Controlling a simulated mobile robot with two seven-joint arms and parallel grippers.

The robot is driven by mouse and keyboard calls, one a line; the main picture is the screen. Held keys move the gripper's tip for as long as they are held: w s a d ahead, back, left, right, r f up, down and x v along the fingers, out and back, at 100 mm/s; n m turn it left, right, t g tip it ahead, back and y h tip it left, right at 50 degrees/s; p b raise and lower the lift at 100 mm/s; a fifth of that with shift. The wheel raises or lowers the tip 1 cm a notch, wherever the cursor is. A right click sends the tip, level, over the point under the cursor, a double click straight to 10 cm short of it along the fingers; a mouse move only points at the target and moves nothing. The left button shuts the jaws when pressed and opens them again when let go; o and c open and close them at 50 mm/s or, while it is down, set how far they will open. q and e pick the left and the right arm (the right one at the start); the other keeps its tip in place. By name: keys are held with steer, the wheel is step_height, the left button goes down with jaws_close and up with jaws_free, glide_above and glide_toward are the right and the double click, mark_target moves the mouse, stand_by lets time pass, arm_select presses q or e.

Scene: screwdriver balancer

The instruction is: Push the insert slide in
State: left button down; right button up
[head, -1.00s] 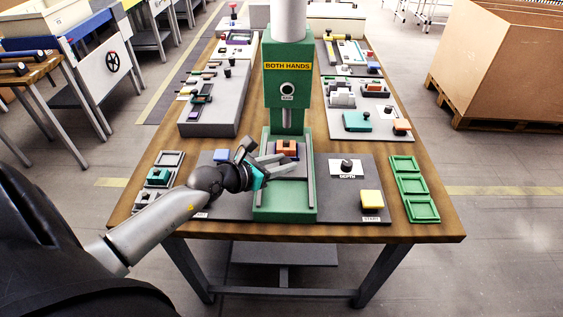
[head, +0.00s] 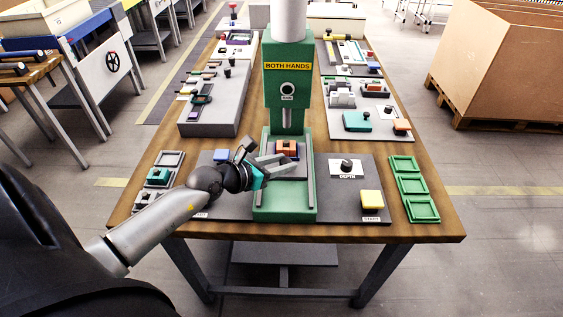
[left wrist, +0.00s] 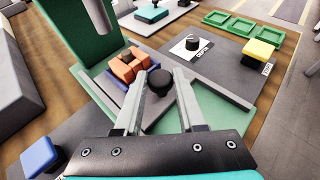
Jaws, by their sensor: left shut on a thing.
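The green press (head: 288,85) stands in the middle of the table, with its ram above the slide. A blue nest (head: 277,158) with an orange part (head: 287,147) sits below the ram; the orange part also shows in the left wrist view (left wrist: 127,68). A black round knob (left wrist: 160,82) stands in front of the nest. My left gripper (head: 284,164) reaches in from the left, low over the green press base (head: 285,205). Its fingers (left wrist: 163,88) are shut on the knob, one on each side. In the head view the fingers hide the knob. My right gripper is out of view.
A blue button (head: 221,155) is at the left of the press. A depth dial (head: 347,166) and a yellow button (head: 372,199) are at the right. Green trays (head: 424,211) lie at the right edge. The front of the press base is clear.

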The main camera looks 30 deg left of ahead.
mark_target(287, 149)
arm_select(q)
steer(key=w+a+b, duration=0.1)
steer(key=w+b, duration=0.1)
steer(key=w, duration=0.1)
steer(key=shift+a+f, duration=0.15)
steer(key=shift+a, duration=0.2)
steer(key=shift+w+a, duration=0.2)
steer(key=shift+w, duration=0.05)
steer(key=shift+a+r, duration=0.1)
steer(key=shift+r, duration=0.1)
steer(key=c, duration=0.5)
jaws_free()
steer(key=shift+w, duration=0.2)
steer(key=shift+s, duration=0.1)
